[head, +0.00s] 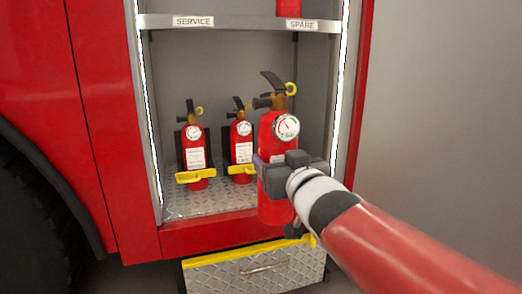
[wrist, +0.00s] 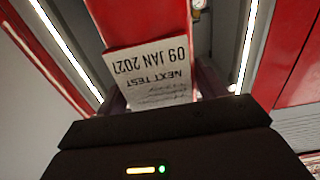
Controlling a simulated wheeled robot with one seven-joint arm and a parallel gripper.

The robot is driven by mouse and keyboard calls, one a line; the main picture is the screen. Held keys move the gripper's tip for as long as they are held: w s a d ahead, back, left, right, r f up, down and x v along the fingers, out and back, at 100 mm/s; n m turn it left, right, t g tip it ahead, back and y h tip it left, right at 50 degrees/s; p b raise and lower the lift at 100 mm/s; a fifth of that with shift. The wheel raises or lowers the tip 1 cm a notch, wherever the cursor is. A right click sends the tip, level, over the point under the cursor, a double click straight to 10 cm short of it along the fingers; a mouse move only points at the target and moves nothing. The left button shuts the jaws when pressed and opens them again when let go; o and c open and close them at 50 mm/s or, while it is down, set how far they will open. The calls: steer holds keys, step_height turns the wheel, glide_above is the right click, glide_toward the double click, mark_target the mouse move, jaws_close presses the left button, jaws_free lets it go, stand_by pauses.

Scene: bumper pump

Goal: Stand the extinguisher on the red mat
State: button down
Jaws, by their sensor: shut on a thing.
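A red extinguisher (head: 278,205) with a black handle, a yellow ring and a round gauge is upright in front of the locker's right side. My gripper (head: 268,172) is shut around its lower body and holds it. In the wrist view the extinguisher (wrist: 147,22) carries a white tag (wrist: 155,78) reading "NEXT TEST 09 JAN 202", with the last digit unclear. My gripper's dark body (wrist: 160,135) fills the bottom of that view. The red mat is not in view.
Two more extinguishers, one left (head: 195,155) and one middle (head: 241,145), stand in the locker behind yellow straps. A shelf (head: 245,23) labelled SERVICE and SPARE is above, with a red object (head: 289,8) on it. A metal step drawer (head: 215,278) with a yellow edge juts below.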

steer(key=shift+s+r, duration=0.2)
steer(key=w+d+f+p, duration=0.3)
steer(key=w+f, duration=0.8)
steer(key=f, duration=0.1)
steer(key=w+d+f+m+h+p, duration=0.1)
steer(key=w+d+f+m+h, duration=0.1)
steer(key=d+f, duration=0.3)
steer(key=w+d+f+m+h+p, duration=0.1)
steer(key=w+d+f+h+p, duration=0.15)
steer(key=f, duration=0.55)
steer(key=s+d+f+h, duration=0.1)
steer(key=s+f, duration=0.2)
steer(key=f, duration=0.5)
steer(key=s+f, duration=0.4)
steer(key=f, duration=0.3)
steer(key=shift+m+t, duration=0.3)
steer(key=shift+t, duration=0.2)
steer(key=s, duration=0.2)
steer(key=s+r, duration=0.1)
steer(key=s, duration=0.2)
steer(key=shift+s+d, duration=0.1)
steer(key=shift+d, duration=0.05)
